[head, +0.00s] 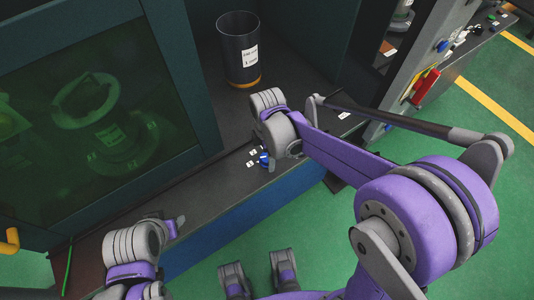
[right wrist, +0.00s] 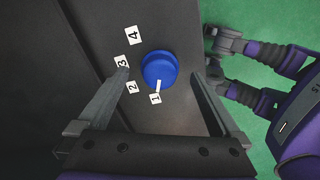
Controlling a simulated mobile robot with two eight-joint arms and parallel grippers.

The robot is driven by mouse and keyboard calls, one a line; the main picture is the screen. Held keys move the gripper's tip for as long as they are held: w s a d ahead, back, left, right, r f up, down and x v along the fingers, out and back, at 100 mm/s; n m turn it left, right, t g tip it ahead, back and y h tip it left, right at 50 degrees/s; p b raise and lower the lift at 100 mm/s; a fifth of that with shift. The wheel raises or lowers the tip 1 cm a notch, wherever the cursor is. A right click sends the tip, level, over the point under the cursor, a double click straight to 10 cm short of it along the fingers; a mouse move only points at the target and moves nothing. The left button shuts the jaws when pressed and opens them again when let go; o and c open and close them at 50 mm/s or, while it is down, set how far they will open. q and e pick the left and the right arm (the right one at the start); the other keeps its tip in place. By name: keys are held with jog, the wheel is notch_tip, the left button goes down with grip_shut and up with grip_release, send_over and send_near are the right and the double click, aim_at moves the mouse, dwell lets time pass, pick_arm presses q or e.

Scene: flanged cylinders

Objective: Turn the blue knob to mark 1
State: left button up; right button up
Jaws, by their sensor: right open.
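The blue knob (right wrist: 160,68) sits on the dark ledge, and it also shows in the head view (head: 264,157), partly hidden by my right gripper. Its white pointer line is directed at the label 1 (right wrist: 155,98). Labels 2 (right wrist: 132,88), 3 (right wrist: 122,63) and 4 (right wrist: 133,35) curve around its left side. My right gripper (right wrist: 168,74) is open, with one finger on each side of the knob and visible gaps between. My left gripper (head: 176,226) is at the lower left in the head view, away from the knob; its jaw opening is unclear.
A dark cylinder with a yellow base (head: 240,55) stands on the ledge behind. A greenish window (head: 60,150) at left shows a flanged part behind it. A panel with a red handle (head: 424,86) is at right. Green floor (head: 330,235) lies in front.

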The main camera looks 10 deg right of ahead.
aim_at(267, 156)
jog(key=shift+r+p, duration=1.55)
jog(key=shift+r, duration=0.9)
jog(key=s+d+r+m+t+p, duration=0.2)
jog(key=s+d+r+m, duration=0.1)
jog(key=s+m, duration=0.4)
jog(key=s+d+r+m+t+p, duration=0.2)
jog(key=s+r+m, duration=0.4)
jog(key=m, duration=0.5)
jog(key=shift+s+d+t, duration=0.5)
jog(key=shift+d+t, duration=0.2)
jog(key=shift+d, duration=0.15)
